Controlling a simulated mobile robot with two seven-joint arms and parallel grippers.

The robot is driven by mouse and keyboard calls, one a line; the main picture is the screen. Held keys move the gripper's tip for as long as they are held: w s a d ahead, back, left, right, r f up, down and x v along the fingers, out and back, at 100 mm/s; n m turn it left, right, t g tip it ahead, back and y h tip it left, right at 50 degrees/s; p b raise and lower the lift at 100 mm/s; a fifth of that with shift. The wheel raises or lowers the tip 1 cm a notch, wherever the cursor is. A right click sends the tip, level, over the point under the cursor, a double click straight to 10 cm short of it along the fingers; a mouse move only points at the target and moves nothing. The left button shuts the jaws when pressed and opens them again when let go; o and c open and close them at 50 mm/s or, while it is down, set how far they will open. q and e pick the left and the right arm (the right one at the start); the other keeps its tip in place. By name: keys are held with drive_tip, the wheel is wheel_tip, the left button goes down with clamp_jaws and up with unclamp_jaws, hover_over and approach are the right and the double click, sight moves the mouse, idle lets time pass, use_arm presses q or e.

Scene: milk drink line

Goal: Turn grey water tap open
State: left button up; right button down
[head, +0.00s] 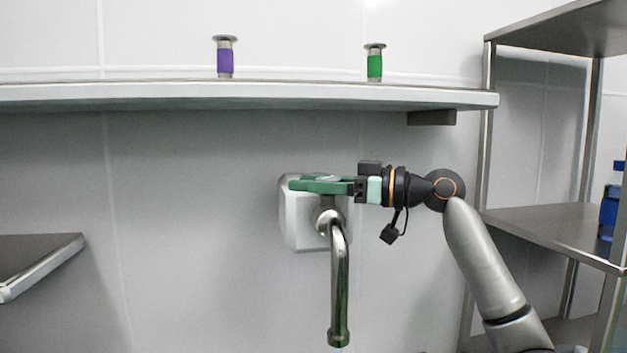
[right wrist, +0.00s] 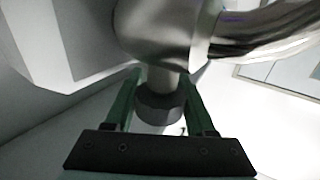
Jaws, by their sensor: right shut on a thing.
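The grey water tap (head: 339,265) is fixed to a pale wall box, with its bent metal spout hanging down. A small bluish spot shows just under the spout's mouth; I cannot tell if it is water. My right gripper (head: 302,185) reaches in from the right, with its green fingers level across the top of the tap. In the right wrist view, the right gripper (right wrist: 160,84) has a finger on each side of the tap's short stem and dark round knob (right wrist: 160,107), shut on this handle. The fingers partly hide the handle in the head view. My left gripper is out of view.
A white shelf (head: 250,96) runs above the tap, bearing a purple-banded piece (head: 225,60) and a green-banded piece (head: 375,65). A metal rack (head: 545,225) with a blue bottle (head: 609,210) stands at right. A ledge (head: 40,262) juts in at left.

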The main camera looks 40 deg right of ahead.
drive_tip(key=n+g+y, duration=0.2)
drive_tip(key=n+g, duration=0.1)
drive_tip(key=s+a+n+g+y, duration=0.1)
drive_tip(key=n+g+y, duration=0.1)
drive_tip(key=g+y, duration=0.1)
drive_tip(key=n+g+y, duration=0.2)
drive_tip(key=n+g, duration=0.1)
drive_tip(key=g, duration=0.1)
drive_tip(key=shift+s+a+n+g+y, duration=0.2)
drive_tip(key=shift+s+n+g+y, duration=0.1)
drive_tip(key=shift+s+y, duration=0.1)
drive_tip(key=shift+f+g, duration=0.1)
drive_tip(key=shift+g, duration=0.2)
drive_tip(key=shift+c, duration=1.2)
unclamp_jaws()
